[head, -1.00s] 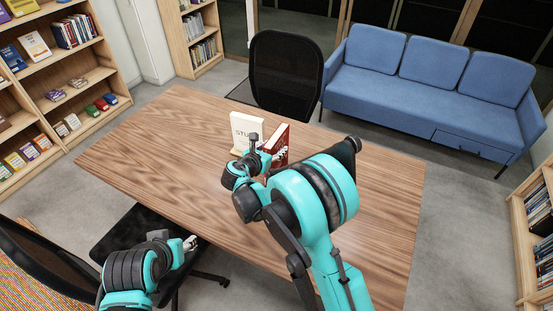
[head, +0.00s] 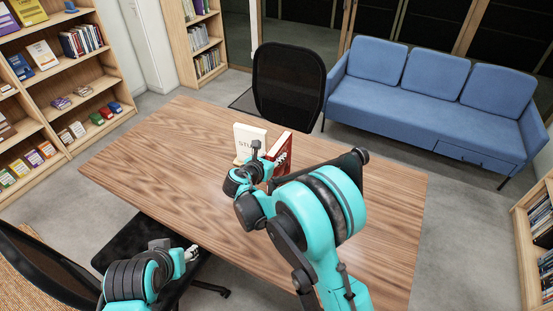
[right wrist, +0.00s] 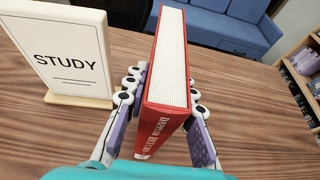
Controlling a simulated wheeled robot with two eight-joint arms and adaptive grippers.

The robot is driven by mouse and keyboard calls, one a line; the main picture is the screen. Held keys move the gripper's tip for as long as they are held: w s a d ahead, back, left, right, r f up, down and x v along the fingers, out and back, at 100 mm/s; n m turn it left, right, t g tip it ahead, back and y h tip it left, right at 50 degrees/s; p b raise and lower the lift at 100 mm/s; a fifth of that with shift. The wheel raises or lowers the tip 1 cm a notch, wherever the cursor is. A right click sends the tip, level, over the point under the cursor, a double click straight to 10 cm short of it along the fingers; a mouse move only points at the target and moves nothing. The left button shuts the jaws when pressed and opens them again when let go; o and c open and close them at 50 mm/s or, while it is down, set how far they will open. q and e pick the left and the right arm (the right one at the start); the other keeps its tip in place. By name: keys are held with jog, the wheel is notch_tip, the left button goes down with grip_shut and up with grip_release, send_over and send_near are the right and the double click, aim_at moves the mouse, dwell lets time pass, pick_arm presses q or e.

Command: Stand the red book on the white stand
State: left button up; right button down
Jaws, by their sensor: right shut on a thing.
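The red book (head: 281,147) is upright on the far half of the table, its lower part hidden by my right arm. My right gripper (right wrist: 168,105) is shut on it, one finger on each cover; the pages and lettered spine show in the right wrist view (right wrist: 160,118). A white stand marked STUDY (head: 249,140) stands just left of the book, apart from it in the right wrist view (right wrist: 68,62), with a low ledge at its foot. I cannot tell whether the book touches the table. My left gripper (head: 191,253) is low over the black chair seat; its fingers are too small to judge.
The wooden table (head: 165,150) is otherwise clear, with wide bare room left of the stand. A black chair (head: 288,85) stands behind the table, another at the near left. A blue sofa (head: 440,95) is at the back right; bookshelves (head: 75,80) are at the left.

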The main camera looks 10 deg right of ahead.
aim_at(278, 150)
jog(key=r, duration=0.1)
jog(key=r+p, duration=0.1)
jog(key=r, duration=0.1)
jog(key=shift+s+d+r, duration=0.1)
jog(key=shift+s+d, duration=0.1)
jog(key=s+d+r+p, duration=0.3)
jog(key=s+d+r, duration=0.3)
jog(key=s+d, duration=0.15)
jog(key=s+n+t+y, duration=0.2)
jog(key=s+n+y, duration=0.2)
jog(key=s, duration=0.4)
jog(key=w+b, duration=0.3)
jog(key=w, duration=0.6)
jog(key=shift+n+y, duration=0.3)
jog(key=w+a+f+b, duration=0.2)
jog(key=w+a+f, duration=0.1)
jog(key=w+a+f+b, duration=0.1)
jog(key=w+a+f, duration=0.2)
jog(key=a, duration=0.1)
jog(key=shift+w+f+b, duration=0.15)
jog(key=shift+f+b, duration=0.1)
jog(key=shift+b, duration=0.1)
jog(key=shift+w+a+f, duration=0.1)
jog(key=shift+a+f, duration=0.05)
jog(key=shift+f+b, duration=1.1)
jog(key=shift+f, duration=0.8)
